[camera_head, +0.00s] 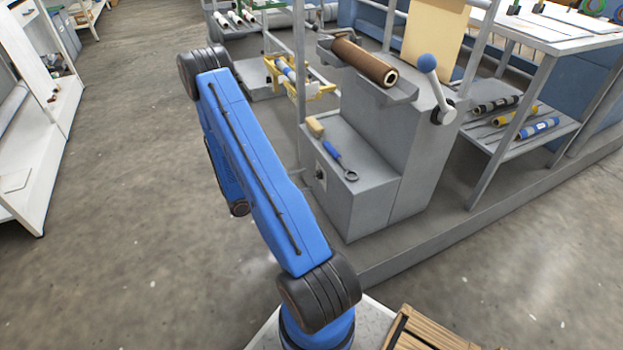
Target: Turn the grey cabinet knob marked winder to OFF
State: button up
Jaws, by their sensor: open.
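A grey cabinet (378,192) stands right of my blue arm, in the middle of the head view. A small dark knob (320,174) sits on a light plate on the cabinet's left-facing side, just under the top edge. Its marking and the way it points are too small to read. My raised upper arm passes left of the cabinet, and part of my forearm shows behind it. My gripper is not visible, so its distance from the knob cannot be told.
A blue-handled tool (340,163) and a brush (316,127) lie on the cabinet's low top. A brown roll (364,61) rests higher, beside a lever with a blue ball (427,63). A white shelf unit (40,150) stands far left. Floor between is clear.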

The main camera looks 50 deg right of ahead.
aim_at(315, 177)
jog(key=shift+x, duration=2.15)
jog(key=shift+c, duration=0.5)
jog(key=c, duration=0.9)
